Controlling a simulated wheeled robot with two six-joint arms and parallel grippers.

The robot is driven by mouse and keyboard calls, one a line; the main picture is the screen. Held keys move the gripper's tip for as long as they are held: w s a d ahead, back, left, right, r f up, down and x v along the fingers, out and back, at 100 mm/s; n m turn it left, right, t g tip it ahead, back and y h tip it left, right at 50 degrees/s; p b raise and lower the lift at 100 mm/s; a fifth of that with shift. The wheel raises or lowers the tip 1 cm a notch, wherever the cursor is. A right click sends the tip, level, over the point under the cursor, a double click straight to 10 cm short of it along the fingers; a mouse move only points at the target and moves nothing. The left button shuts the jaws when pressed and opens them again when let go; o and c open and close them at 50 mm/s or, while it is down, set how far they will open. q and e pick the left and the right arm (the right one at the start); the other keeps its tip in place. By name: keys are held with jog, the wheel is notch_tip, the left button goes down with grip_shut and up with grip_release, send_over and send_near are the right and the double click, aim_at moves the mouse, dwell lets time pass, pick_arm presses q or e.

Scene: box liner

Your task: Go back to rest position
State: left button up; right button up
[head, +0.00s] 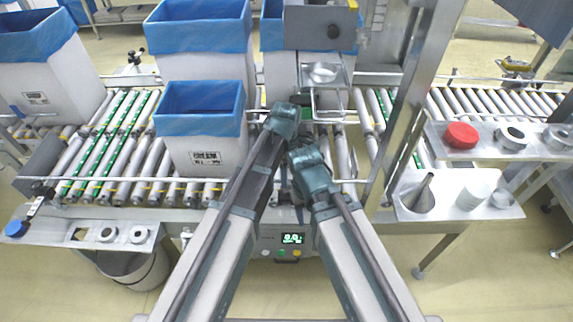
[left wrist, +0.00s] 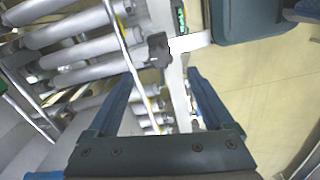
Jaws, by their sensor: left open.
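My left gripper (left wrist: 160,76) shows in the left wrist view with its two blue-grey fingers spread apart. Nothing is between them; conveyor rollers and a metal rail lie beyond. In the head view both of my arms reach up from the bottom edge and come close together at the middle, in front of the conveyor. The left gripper cannot be made out clearly there, and I do not see my right gripper. A small white box with a blue liner (head: 200,109) stands on the rollers left of my arms, apart from them.
Larger blue-lined boxes stand behind (head: 202,62) and at far left (head: 45,62). A metal post (head: 407,110) rises right of my arms. A side shelf holds a red lid (head: 460,135), and a lower one a funnel (head: 421,194). A control panel (head: 291,239) sits below the conveyor.

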pick_arm(q)
jog(key=s+a+m, duration=0.5)
jog(key=a+m, duration=0.3)
jog(key=s+a+m, duration=0.5)
jog(key=a+m, duration=0.3)
jog(key=a, duration=0.1)
jog(key=s+d+m+y, duration=0.1)
jog(key=s+d+m, duration=0.3)
jog(key=d, duration=0.7)
jog(key=shift+s+d, duration=0.2)
jog(key=shift+s, duration=0.8)
